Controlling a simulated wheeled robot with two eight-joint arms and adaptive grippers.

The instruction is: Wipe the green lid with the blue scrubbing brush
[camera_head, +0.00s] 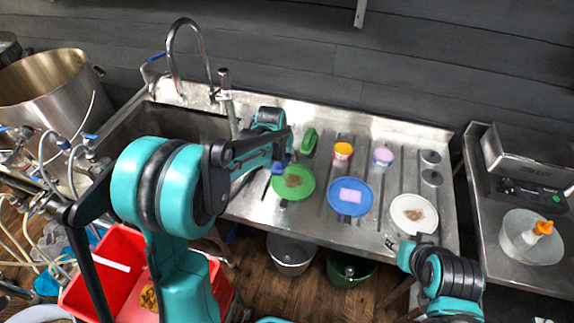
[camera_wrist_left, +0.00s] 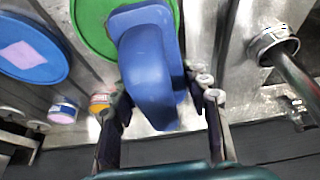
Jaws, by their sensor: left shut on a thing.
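The green lid (camera_head: 293,194) lies on the steel draining board with a brown smear on it. It also shows in the left wrist view (camera_wrist_left: 90,28), partly hidden behind the brush. My left gripper (camera_head: 283,158) is shut on the blue scrubbing brush (camera_wrist_left: 148,62), which sits between its fingers (camera_wrist_left: 165,95). The brush overlaps the lid's edge in the left wrist view; I cannot tell whether they touch. My right gripper (camera_head: 391,242) is at the board's front edge, below the white plate; its fingers are too small to read.
A white plate (camera_head: 401,205) has a brown smear. A green object (camera_head: 309,141), a yellow-red jar (camera_head: 342,152) and a purple-pink jar (camera_head: 382,157) stand behind. The sink (camera_head: 150,120) and tap (camera_head: 188,50) are left.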

